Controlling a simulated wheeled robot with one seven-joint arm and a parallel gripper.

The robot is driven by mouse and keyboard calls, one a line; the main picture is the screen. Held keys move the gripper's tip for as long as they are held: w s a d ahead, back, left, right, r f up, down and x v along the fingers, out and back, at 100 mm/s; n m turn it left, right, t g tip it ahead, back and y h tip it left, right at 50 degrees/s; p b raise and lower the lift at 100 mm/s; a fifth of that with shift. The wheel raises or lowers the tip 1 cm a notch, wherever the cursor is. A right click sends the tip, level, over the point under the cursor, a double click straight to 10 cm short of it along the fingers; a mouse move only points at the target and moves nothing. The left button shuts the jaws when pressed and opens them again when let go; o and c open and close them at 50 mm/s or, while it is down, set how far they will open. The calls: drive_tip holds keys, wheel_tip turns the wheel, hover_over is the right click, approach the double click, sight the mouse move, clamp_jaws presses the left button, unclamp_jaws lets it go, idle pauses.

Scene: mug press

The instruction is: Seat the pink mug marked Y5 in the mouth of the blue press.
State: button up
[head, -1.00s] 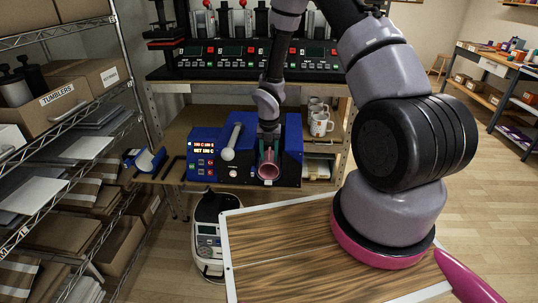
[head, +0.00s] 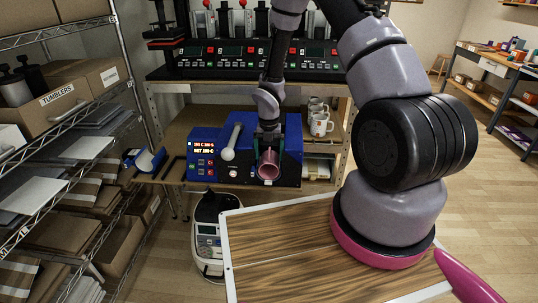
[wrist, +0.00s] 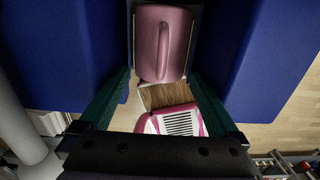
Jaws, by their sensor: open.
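The pink mug (head: 268,166) lies on its side in the mouth of the blue press (head: 291,165), its open end facing the head camera. In the wrist view the mug (wrist: 147,42) sits between the press's two blue walls (wrist: 262,55), handle up. No Y5 marking is readable. My gripper (head: 268,149) is at the press mouth from above, with its green fingers spread on either side of the mug. In the wrist view my gripper (wrist: 159,76) is open, its fingertips just off the mug's near end. How deep the mug sits is hard to tell.
The press's white-knobbed lever (head: 230,150) rises left of the mouth, beside the control box (head: 203,160). White mugs (head: 320,125) stand on the shelf to the right. More presses (head: 230,55) line the shelf above. A wire rack (head: 125,85) is at the left.

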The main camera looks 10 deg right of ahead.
drive_tip(key=shift+r, duration=3.95)
drive_tip(key=s+d+r+m+t, duration=0.1)
drive_tip(key=s+d+r+m, duration=0.1)
drive_tip(key=r+m, duration=0.55)
drive_tip(key=s+d+r+m+t, duration=0.15)
drive_tip(key=r+m, duration=0.25)
drive_tip(key=r, duration=0.6)
drive_tip(key=s+d+r+m, duration=0.2)
drive_tip(key=s+r+m, duration=0.1)
drive_tip(key=r+m, duration=0.4)
drive_tip(key=s+r+m+t+y, duration=0.2)
drive_tip(key=s+r+m+t, duration=0.2)
drive_tip(key=s+r+m, duration=1.1)
drive_tip(key=s+m, duration=0.3)
drive_tip(key=shift+a+r, duration=0.2)
drive_tip(key=shift+a, duration=0.05)
drive_tip(key=shift+w, duration=0.1)
